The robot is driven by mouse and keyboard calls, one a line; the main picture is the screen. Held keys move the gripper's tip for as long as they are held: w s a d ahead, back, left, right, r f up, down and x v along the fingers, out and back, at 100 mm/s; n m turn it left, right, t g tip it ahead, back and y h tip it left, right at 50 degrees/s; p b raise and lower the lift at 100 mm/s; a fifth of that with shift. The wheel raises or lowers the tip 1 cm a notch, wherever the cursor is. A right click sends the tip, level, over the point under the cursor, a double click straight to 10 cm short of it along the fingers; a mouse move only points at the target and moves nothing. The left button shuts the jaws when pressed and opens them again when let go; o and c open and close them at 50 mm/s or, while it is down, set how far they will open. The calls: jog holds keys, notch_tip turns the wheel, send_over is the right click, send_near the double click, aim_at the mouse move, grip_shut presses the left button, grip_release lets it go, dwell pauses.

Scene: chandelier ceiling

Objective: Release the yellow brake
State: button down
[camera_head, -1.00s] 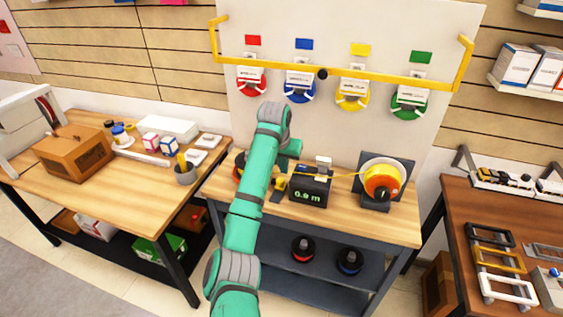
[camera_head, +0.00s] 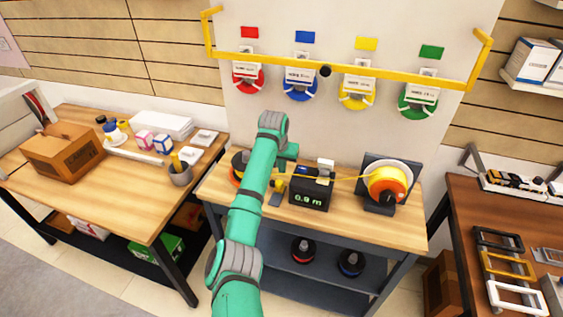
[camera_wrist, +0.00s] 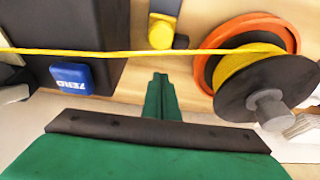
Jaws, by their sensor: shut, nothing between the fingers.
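No part in view is labelled as a brake. A yellow reel (camera_head: 357,94) with a white labelled piece hangs on the wall panel beneath a yellow patch. Yellow cable (camera_wrist: 120,53) runs across the bench between an orange-and-yellow spool (camera_head: 387,186), a black meter (camera_head: 310,189) reading 0.9 m, and a take-up spool (camera_wrist: 255,67). A yellow-ended piece (camera_wrist: 161,34) on a grey base lies between the meter and the take-up spool. My gripper (camera_wrist: 160,82) is shut and empty, close to the cable; whether it touches is unclear. My arm hides the gripper in the head view.
A yellow bar (camera_head: 345,71) stands out across the front of the wall reels. The left table (camera_head: 97,214) holds boxes and a cup; the right table (camera_head: 470,212) holds frames. The front of the middle bench (camera_head: 365,232) is clear. The meter has a blue ZERO button (camera_wrist: 72,75).

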aim_at(277, 184)
jog(key=shift+s+d+f, duration=0.1)
jog(key=shift+d+f, duration=0.15)
jog(key=shift+f, duration=0.2)
jog(key=shift+s+d+f, duration=0.1)
jog(key=shift+d+f, duration=0.15)
jog(key=shift+f, duration=0.2)
jog(key=shift+s+a, duration=0.3)
jog(key=shift+s, duration=0.45)
jog(key=shift+s+a, duration=0.3)
jog(key=shift+s, duration=0.4)
jog(key=shift+a, duration=0.1)
